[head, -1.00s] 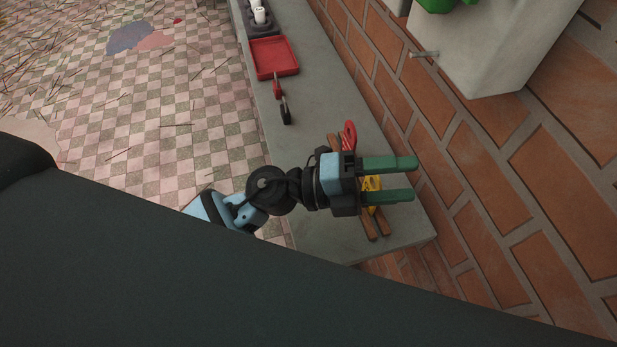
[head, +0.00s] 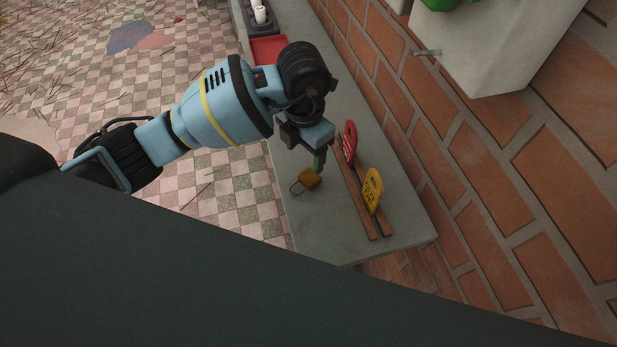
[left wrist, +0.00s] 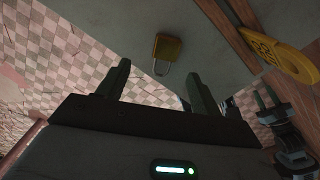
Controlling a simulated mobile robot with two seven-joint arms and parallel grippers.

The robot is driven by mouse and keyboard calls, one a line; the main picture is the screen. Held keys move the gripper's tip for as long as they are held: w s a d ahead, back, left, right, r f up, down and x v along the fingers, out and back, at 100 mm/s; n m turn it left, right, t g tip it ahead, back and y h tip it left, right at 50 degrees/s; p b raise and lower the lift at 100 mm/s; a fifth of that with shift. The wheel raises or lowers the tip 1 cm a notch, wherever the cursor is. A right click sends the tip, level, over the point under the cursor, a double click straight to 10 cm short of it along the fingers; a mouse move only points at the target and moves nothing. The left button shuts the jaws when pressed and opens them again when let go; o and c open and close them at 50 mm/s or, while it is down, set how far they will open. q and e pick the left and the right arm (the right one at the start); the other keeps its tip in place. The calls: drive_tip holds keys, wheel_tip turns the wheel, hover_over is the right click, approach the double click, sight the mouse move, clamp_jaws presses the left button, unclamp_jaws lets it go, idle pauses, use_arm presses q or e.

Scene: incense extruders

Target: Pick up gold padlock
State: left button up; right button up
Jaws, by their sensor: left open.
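The gold padlock (head: 309,179) lies on the grey ledge, left of the wooden rails, with its shackle toward the lower left. In the left wrist view the padlock (left wrist: 167,47) lies beyond the fingertips, roughly between their lines, shackle toward me. My left gripper (head: 321,160) points down right by the padlock's upper side; it partly overlaps it in the head view. Its two fingers stand apart and empty in the left wrist view (left wrist: 158,82). What looks like my right gripper (left wrist: 266,98) shows small and dark at the right of that view; its opening is unclear.
A yellow tag (head: 372,190) and a red tag (head: 349,142) stand at the wooden rails (head: 357,205). A red tray (head: 268,48) is farther along the grey ledge (head: 318,235). A brick wall (head: 470,160) bounds the ledge on the right.

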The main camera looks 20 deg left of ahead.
sight(309, 177)
use_arm(q)
drive_tip(key=shift+s+d+f, duration=0.1)
drive_tip(key=shift+d+f, duration=0.05)
drive_tip(key=shift+f, duration=1.15)
drive_tip(key=shift+w+d+f, duration=0.1)
drive_tip(key=shift+d+f, duration=0.1)
drive_tip(key=shift+f, duration=1.15)
drive_tip(key=shift+s+d+f, duration=0.1)
drive_tip(key=shift+d+f, duration=0.05)
drive_tip(key=shift+f, duration=1.15)
drive_tip(key=c, duration=1.2)
drive_tip(key=shift+r, duration=0.1)
drive_tip(key=shift+r, duration=0.5)
drive_tip(key=shift+s+a+r, duration=0.1)
drive_tip(key=shift+s+r, duration=0.15)
drive_tip(key=shift+r, duration=0.4)
drive_tip(key=shift+s+a+r, duration=0.1)
drive_tip(key=shift+s+r, duration=0.1)
drive_tip(key=shift+r, duration=0.4)
drive_tip(key=s+a, duration=0.1)
drive_tip(key=s, duration=0.4)
drive_tip(key=s+r, duration=0.1)
drive_tip(key=s, duration=0.4)
drive_tip(key=s+a, duration=0.1)
drive_tip(key=s, duration=0.4)
drive_tip(key=shift+a+r, duration=0.2)
drive_tip(key=shift+a, duration=0.1)
